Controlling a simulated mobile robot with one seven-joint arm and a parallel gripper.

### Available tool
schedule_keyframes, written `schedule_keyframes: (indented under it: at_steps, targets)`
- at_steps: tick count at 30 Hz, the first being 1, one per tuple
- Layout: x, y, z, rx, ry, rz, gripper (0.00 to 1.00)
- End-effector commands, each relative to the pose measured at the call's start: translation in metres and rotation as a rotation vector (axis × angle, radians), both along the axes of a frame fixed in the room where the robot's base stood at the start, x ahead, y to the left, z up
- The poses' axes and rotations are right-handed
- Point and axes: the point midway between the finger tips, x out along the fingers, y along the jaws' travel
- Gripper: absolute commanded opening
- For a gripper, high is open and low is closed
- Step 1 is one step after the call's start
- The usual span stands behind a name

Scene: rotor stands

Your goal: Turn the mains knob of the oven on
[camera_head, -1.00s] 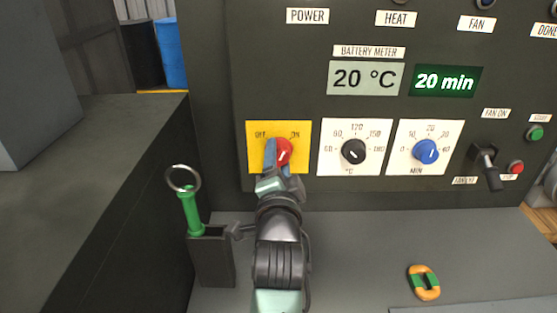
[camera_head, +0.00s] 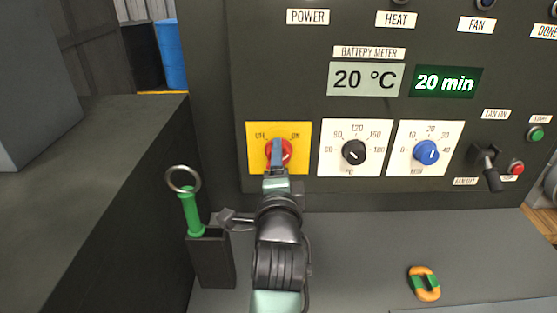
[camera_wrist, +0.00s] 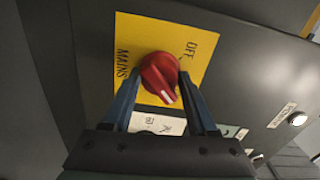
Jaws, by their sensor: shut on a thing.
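The red mains knob (camera_head: 288,152) sits on a yellow plate (camera_head: 255,132) marked OFF on the left and ON on the right. My gripper (camera_head: 277,152) is at the knob, its blue finger covering the knob's middle in the head view. The wrist view shows the knob (camera_wrist: 158,70) between my two fingers (camera_wrist: 158,84), shut on its sides. Its white mark points down and slightly right there, away from the word OFF. The word ON is hidden in the wrist view. The dark oven panel (camera_head: 380,115) reads 20 °C and 20 min.
A black dial (camera_head: 353,152) and a blue dial (camera_head: 426,152) sit right of the knob. A green-handled tool (camera_head: 191,212) stands in a dark holder (camera_head: 212,262) left of my arm. An orange and green ring (camera_head: 424,284) lies on the counter. A ledge (camera_head: 110,170) rises at left.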

Motion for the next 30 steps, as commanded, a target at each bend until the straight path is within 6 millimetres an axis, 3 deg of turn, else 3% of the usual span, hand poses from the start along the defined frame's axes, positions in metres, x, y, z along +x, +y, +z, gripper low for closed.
schedule_keyframes:
  at_steps: [5, 6, 10, 22, 30]
  targets:
    - [0.000, 0.000, 0.000, 0.007, 0.001, 0.001, 0.03]
    - [0.000, 0.000, 0.000, 0.007, 0.001, 0.001, 0.66]
    - [0.000, 0.000, 0.000, 0.005, 0.000, 0.001, 0.89]
    - [-0.005, 0.000, -0.001, 0.002, 0.000, 0.001, 0.89]
    - [-0.044, 0.000, -0.003, 0.000, 0.000, 0.002, 0.89]
